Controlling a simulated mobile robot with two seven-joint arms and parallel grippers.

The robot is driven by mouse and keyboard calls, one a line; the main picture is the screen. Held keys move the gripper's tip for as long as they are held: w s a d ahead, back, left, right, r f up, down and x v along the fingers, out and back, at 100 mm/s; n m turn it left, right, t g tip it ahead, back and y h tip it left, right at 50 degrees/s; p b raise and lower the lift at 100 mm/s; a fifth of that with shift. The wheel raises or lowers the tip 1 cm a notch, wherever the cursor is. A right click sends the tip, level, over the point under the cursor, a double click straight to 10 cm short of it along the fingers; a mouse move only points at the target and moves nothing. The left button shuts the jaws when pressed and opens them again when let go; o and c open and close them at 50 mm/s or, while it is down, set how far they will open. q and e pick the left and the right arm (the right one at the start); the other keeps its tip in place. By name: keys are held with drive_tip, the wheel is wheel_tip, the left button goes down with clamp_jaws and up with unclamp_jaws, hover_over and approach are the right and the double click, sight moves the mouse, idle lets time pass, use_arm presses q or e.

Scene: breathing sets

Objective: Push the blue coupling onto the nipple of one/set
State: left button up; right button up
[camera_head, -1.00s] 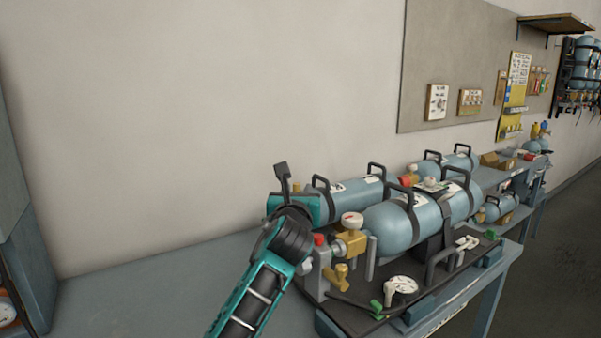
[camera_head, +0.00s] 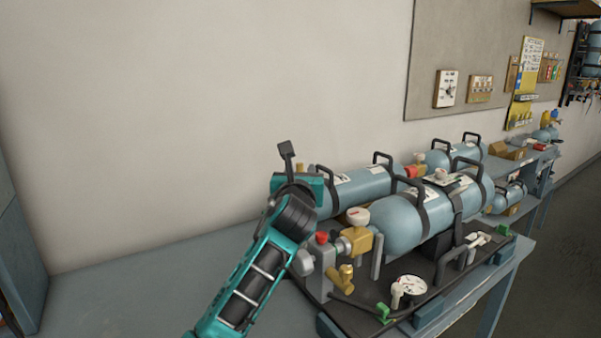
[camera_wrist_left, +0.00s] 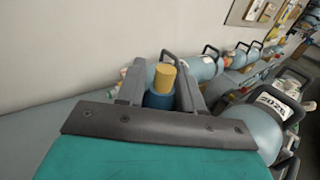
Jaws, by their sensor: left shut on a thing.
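My left gripper (camera_wrist_left: 161,86) is shut on a blue coupling (camera_wrist_left: 158,101) in the left wrist view. A yellow cylindrical piece stands above the coupling there; I cannot tell whether it belongs to the coupling or is a nipple. In the head view my left arm (camera_head: 265,270) reaches up beside the valve end of the front breathing set, and hides its own fingertips and the coupling. The front set has a pale blue cylinder (camera_head: 405,225), a brass valve (camera_head: 356,241) and a red cap (camera_head: 322,237). My right gripper is not in view.
The front set lies on a black backplate (camera_head: 345,315) with a white gauge (camera_head: 409,289). Another cylinder (camera_head: 355,188) lies behind it near the wall. The bench at left (camera_head: 130,290) is clear. A board (camera_head: 465,55) hangs on the wall.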

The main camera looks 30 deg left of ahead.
use_arm(q)
wheel_tip(320, 180, down, 5)
drive_tip(key=shift+f+b, duration=0.15)
drive_tip(key=shift+b, duration=0.8)
drive_tip(key=shift+p, duration=0.6)
idle(0.6)
drive_tip(key=shift+p, duration=0.5)
idle(0.4)
